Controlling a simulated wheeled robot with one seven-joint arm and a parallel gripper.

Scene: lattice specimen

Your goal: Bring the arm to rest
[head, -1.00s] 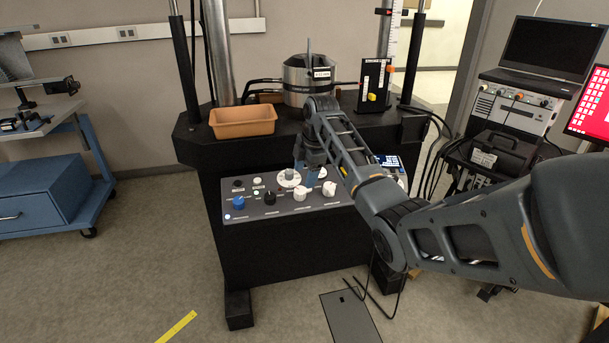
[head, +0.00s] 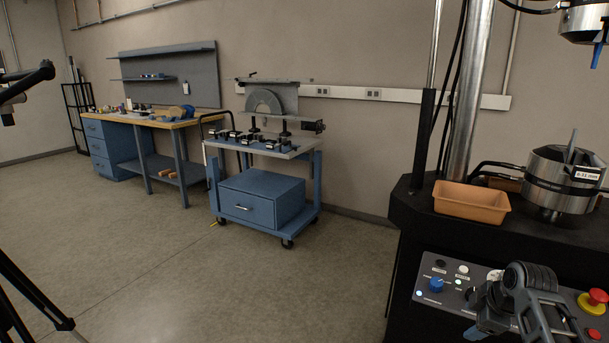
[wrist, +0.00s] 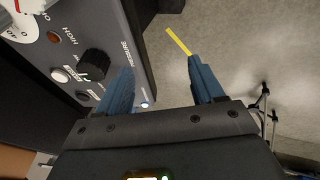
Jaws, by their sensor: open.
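My gripper (wrist: 161,68) is open, with two blue fingers apart and nothing between them in the wrist view. The left finger overlaps the edge of the control panel (wrist: 120,35); the right finger is seen against the floor. My wrist and a short piece of arm show there; the rest is out of frame. I cannot tell whether the gripper touches the panel.
A tan tray (head: 470,202) and a steel cylinder (head: 562,180) stand on the black machine. A red stop button (head: 594,300) is at the right. A blue cart (head: 265,200) and workbench (head: 150,122) stand by the wall, with open floor (head: 200,270) before them. A black knob (wrist: 93,65) is near the fingers.

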